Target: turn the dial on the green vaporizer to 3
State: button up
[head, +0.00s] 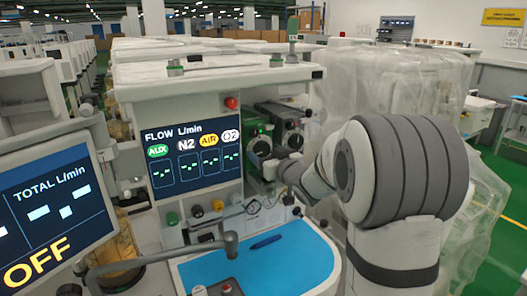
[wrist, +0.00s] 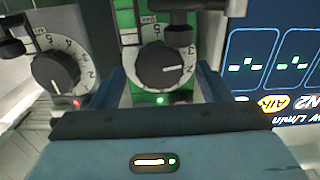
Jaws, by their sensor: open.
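The green vaporizer (head: 254,129) is on the anaesthesia machine, right of the flow screen. Its black dial (wrist: 162,68) is near the middle of the wrist view, with a white pointer line aimed right; the numeral at the pointer is too small to read surely. My gripper (wrist: 161,76) is open, with one blue finger on each side of the dial. I cannot tell whether the fingers touch it. In the head view my gripper (head: 272,164) is in front of the green vaporizer and partly hides the dial.
A grey vaporizer with a black dial (wrist: 58,74) stands close beside the green one; it also shows in the head view (head: 292,140). The flow screen (head: 194,156) is on the other side. A blue work surface (head: 290,262) with a pen lies below. Plastic-covered equipment (head: 345,85) stands behind.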

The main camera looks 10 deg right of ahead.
jog(key=shift+w+a, duration=0.15)
jog(key=shift+w, duration=0.25)
jog(key=shift+c, duration=0.3)
jog(key=c, duration=0.9)
jog(key=shift+f, duration=0.1)
